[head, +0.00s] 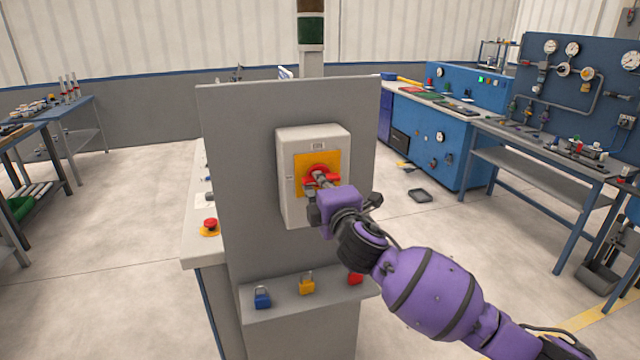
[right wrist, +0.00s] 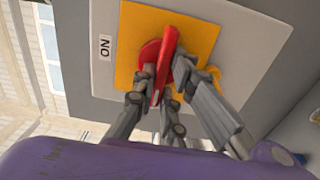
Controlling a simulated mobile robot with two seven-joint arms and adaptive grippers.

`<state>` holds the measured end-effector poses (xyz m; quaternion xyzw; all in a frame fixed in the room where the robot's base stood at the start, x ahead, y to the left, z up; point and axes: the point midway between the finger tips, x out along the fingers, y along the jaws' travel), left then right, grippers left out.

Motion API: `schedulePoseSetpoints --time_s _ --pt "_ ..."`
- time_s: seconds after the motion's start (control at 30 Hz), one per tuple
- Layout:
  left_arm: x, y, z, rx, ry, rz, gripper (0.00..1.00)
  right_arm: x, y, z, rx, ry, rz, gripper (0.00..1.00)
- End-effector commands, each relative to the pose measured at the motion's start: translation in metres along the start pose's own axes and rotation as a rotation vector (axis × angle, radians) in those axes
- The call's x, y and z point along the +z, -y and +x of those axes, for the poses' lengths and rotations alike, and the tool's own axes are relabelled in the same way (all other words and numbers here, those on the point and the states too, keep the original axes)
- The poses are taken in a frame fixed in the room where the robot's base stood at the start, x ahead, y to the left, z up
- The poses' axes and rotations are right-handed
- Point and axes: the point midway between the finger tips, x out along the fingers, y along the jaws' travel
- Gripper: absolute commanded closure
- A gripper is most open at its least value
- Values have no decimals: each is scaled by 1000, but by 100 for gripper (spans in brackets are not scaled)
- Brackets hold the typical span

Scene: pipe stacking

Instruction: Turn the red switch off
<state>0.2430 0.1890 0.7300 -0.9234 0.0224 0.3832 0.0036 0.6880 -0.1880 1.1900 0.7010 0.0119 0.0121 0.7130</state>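The red switch (head: 322,168) is a rotary handle on a yellow plate (head: 300,161), set on a pale box (head: 285,150) on the grey panel. In the right wrist view, the red handle (right wrist: 167,45) stands out from its round base, with an "ON" label (right wrist: 105,47) at the plate's left side. My right gripper (head: 319,181) is at the switch. In the right wrist view, its fingers (right wrist: 163,77) lie on both sides of the handle, close against it, and look shut on it. They hide part of the handle. My left gripper is not in view.
A ledge below the box carries a blue padlock (head: 262,298), a yellow padlock (head: 307,285) and a red padlock (head: 355,279). A red stop button (head: 210,223) sits on the bench left of the panel (head: 235,150). Workbenches stand at both sides, with open floor between.

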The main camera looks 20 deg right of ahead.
Motion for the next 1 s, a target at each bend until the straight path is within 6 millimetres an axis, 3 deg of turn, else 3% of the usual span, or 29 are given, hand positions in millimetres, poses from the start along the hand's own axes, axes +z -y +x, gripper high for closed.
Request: schedulePoseSetpoints --time_s 0.03,0.13,0.53,1.0 --pt "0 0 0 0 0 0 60 0 1 0 -1 1 -3 83" --pt "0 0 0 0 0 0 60 0 1 0 -1 1 -1 71" --pt "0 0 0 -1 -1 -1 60 0 0 -7 0 -1 2 71" --pt "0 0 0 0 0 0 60 0 1 -98 -1 -1 1 71"
